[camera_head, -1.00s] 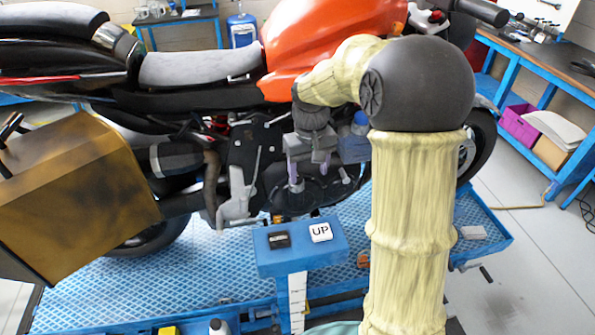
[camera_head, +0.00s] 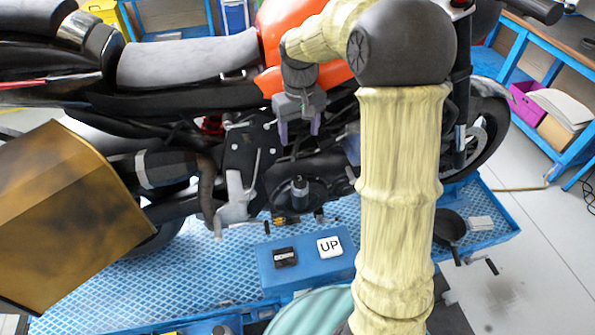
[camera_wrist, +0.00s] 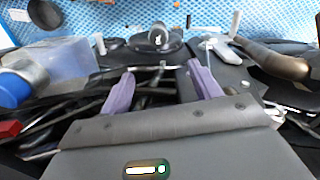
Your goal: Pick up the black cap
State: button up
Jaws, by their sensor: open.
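A small dark cap (camera_head: 300,188) stands on the round black engine cover on the motorcycle's near side. In the wrist view the cap (camera_wrist: 158,37) is beyond my fingertips, near the top middle. My gripper (camera_head: 300,130) hangs above the cap in the head view, clearly apart from it. Its two purple fingers are spread with nothing held between them; the gripper (camera_wrist: 160,69) also shows in the wrist view.
A clear container with a blue lid (camera_wrist: 14,90) is close on the left in the wrist view. A blue control box (camera_head: 306,270) with an UP button stands below the engine. A black pan (camera_head: 450,229) lies on the blue platform (camera_head: 200,270). A brown-gold box (camera_head: 70,215) is at left.

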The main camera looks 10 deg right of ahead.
jog(key=p, duration=0.4)
send_over(300, 178)
jog(key=f, duration=1.2)
jog(key=shift+s+a+f, duration=0.1)
jog(key=shift+s+a, duration=0.05)
jog(key=shift+s, duration=0.05)
jog(key=shift+f+p, duration=0.65)
jog(key=shift+f, duration=0.05)
jog(key=shift+w+f+p, duration=0.2)
jog(key=shift+f+p, duration=0.5)
jog(key=shift+f, duration=1.15)
